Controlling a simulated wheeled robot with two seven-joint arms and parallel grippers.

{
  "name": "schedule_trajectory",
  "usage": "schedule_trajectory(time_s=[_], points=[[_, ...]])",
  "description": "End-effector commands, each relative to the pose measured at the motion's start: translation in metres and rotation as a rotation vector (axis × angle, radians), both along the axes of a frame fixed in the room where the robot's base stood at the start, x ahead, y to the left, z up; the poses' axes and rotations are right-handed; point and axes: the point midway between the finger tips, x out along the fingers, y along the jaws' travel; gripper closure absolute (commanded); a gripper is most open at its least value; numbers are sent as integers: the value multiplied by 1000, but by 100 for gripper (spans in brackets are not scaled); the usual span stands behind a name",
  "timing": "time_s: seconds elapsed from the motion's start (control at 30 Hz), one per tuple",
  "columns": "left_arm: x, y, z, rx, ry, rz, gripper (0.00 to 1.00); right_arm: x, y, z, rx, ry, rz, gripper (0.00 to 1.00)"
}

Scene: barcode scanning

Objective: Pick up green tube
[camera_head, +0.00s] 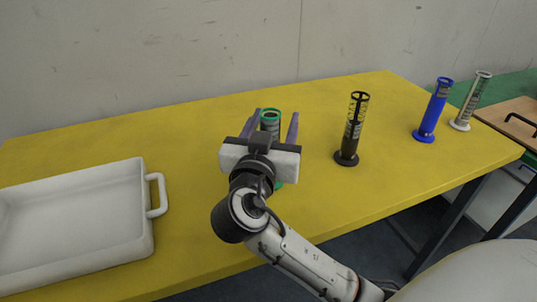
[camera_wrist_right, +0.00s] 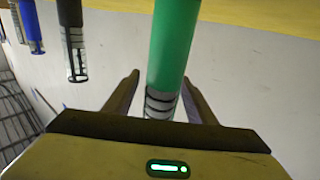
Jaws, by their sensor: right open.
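The green tube (camera_head: 270,118) stands on the yellow table, partly hidden behind my right gripper in the head view. Its green rim and part of its base show. My right gripper (camera_head: 274,122) is open, with one finger on each side of the tube. In the right wrist view the green tube (camera_wrist_right: 174,55) lies between the two open fingers of the right gripper (camera_wrist_right: 163,95), with visible gaps on both sides. My left gripper is not in view.
A black tube (camera_head: 350,130), a blue tube (camera_head: 433,110) and a white tube (camera_head: 471,102) stand to the right on the yellow table (camera_head: 200,200). A white tray (camera_head: 146,212) with a handle sits at left. A grey wall (camera_head: 150,60) is behind.

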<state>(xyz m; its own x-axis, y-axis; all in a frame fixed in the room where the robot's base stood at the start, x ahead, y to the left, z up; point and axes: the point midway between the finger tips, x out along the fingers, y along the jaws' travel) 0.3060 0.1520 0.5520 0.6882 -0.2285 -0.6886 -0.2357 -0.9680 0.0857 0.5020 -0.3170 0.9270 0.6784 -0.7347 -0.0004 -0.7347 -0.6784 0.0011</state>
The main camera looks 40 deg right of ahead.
Motion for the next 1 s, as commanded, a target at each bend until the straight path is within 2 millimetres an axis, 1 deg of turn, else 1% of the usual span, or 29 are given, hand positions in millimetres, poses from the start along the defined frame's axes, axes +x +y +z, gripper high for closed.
schedule_trajectory(time_s=[0.03,0.33,0.63,0.73,0.87,1.0], points=[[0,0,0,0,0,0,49,0,0,0,0,0,0,49],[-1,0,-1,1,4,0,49,0,0,0,0,0,0,100],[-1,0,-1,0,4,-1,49,0,0,1,-1,-2,0,100],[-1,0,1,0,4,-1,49,0,1,7,1,-4,0,100],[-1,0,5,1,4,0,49,0,1,28,3,-8,0,100],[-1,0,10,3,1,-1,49,0,1,58,5,-9,1,100]])
